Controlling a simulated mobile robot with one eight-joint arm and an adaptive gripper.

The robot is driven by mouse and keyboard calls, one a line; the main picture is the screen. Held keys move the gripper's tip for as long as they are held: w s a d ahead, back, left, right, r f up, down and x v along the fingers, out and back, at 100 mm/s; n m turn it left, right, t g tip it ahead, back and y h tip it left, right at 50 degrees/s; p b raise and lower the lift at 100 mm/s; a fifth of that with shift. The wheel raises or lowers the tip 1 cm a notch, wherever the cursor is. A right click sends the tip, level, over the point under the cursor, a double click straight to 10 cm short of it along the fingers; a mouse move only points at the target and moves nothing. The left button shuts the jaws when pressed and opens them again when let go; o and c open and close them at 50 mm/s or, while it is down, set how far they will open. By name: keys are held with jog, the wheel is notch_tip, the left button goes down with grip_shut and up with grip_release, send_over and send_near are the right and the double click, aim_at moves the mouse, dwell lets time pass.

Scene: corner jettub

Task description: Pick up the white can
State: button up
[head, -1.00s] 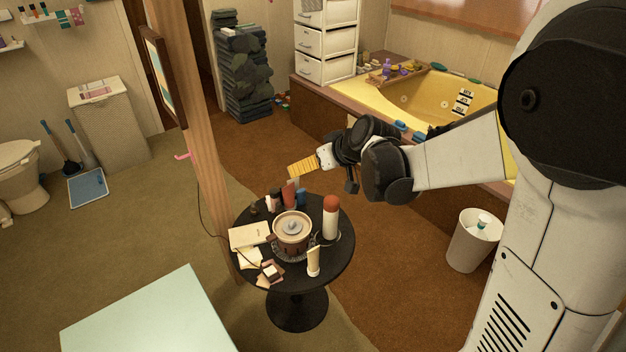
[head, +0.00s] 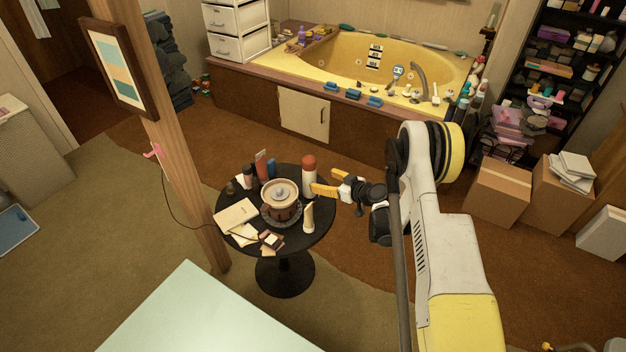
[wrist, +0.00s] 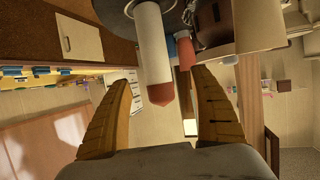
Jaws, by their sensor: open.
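The white can (head: 309,182) has a red-brown cap and stands upright on the right back part of the round black table (head: 262,250). In the wrist view the can (wrist: 153,45) appears upside down, its cap toward the lower middle, between the two finger outlines. My gripper (head: 318,189) has yellow fingers and is open and empty. It is close to the right side of the can, at about its height. Both fingers also show spread apart in the wrist view (wrist: 162,82). I cannot tell whether the fingertips reach past the can's sides.
Small bottles, including a red one (head: 261,163), stand behind the pot. A wooden post (head: 180,150) is left of the table. The tub (head: 345,60) is behind.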

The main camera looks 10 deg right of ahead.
aim_at(314, 175)
jog(key=b+x, duration=0.1)
jog(key=x, duration=0.2)
jog(key=b+x, duration=0.1)
jog(key=x, duration=0.2)
jog(key=b+x, duration=0.1)
jog(key=x, duration=0.2)
jog(key=shift+w+d+f+b, duration=0.15)
jog(key=shift+d+b, duration=0.2)
jog(key=shift+d, duration=0.05)
jog(key=shift+w+a, duration=0.2)
jog(key=shift+w, duration=0.15)
jog(key=c, duration=1.4)
